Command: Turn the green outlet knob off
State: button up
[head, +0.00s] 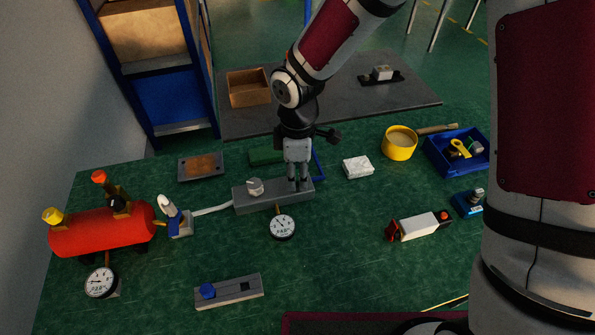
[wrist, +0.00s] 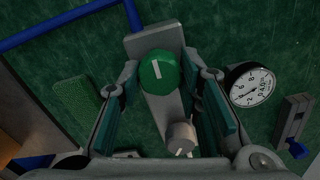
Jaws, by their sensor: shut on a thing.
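The green outlet knob (wrist: 166,74) sits on a grey block (wrist: 146,43), near its far end in the wrist view. Its white mark points roughly along the block's length. My gripper (wrist: 165,82) has its two fingers on either side of the knob, shut on it. In the head view my gripper (head: 298,182) points down at the right end of the block (head: 268,203) and hides the green knob. A pale grey knob (head: 255,187) stands on the same block to the left; it also shows in the wrist view (wrist: 180,138).
A gauge (head: 282,227) sits just in front of the block. A hose joins the block to a blue-and-white valve (head: 180,224) by a red tank (head: 100,231). A white box (head: 358,167) and yellow cup (head: 399,143) stand right.

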jog(key=shift+m, duration=0.3)
jog(key=m, duration=0.3)
jog(key=shift+m, duration=0.4)
jog(key=m, duration=0.4)
jog(key=shift+m, duration=0.3)
jog(key=m, duration=0.4)
jog(key=shift+m+p, duration=0.6)
jog(key=shift+m, duration=1.8)
jog(key=o, duration=1.1)
jog(key=shift+o, duration=0.2)
